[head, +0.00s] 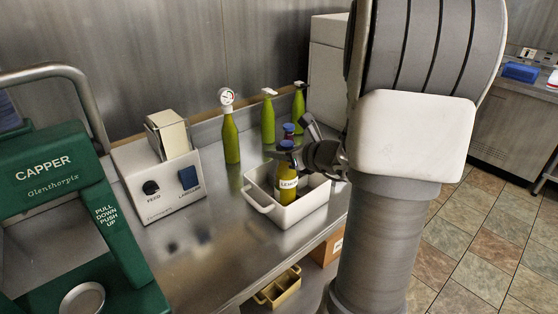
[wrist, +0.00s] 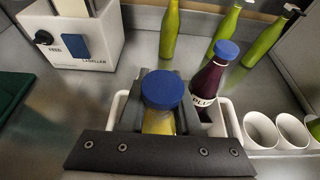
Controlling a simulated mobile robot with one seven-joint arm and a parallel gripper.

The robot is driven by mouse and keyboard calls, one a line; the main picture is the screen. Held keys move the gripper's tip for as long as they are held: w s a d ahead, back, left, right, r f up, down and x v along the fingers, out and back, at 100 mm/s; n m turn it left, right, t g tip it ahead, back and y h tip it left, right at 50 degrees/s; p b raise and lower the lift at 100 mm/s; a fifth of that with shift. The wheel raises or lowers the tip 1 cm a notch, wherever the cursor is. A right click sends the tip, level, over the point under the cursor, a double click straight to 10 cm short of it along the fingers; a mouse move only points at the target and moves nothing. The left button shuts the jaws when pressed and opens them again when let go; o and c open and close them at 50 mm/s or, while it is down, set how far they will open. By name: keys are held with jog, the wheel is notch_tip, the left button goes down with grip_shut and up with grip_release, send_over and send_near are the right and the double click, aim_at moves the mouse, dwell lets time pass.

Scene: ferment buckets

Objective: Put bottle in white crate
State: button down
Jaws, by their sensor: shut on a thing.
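The white crate (head: 262,209) stands on the steel bench; part of it shows in the wrist view (wrist: 232,130). My gripper (head: 287,155) is shut on an upright yellow bottle (head: 286,189) with a blue cap and a label that seems to read LEMON. The blue cap (wrist: 162,90) stands between the fingers in the wrist view. The bottle's lower part is inside the crate; I cannot tell whether its base touches the floor. A dark purple bottle (wrist: 208,82) with a blue cap stands in the crate beside it, mostly hidden in the head view.
Several green bottles (head: 231,140) stand behind the crate, one with a gauge on top. A labeller (head: 160,185) and a green capper (head: 60,180) are at left. White round containers (wrist: 262,130) stand right of the crate in the wrist view. Bench left of the crate is clear.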

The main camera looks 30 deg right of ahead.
jog(key=shift+f, duration=0.7)
jog(key=shift+f, duration=0.2)
jog(key=c, duration=0.6)
grip_release()
jog(key=shift+r, duration=0.25)
jog(key=p+v, duration=0.1)
jog(key=v, duration=1.1)
jog(key=shift+f, duration=0.2)
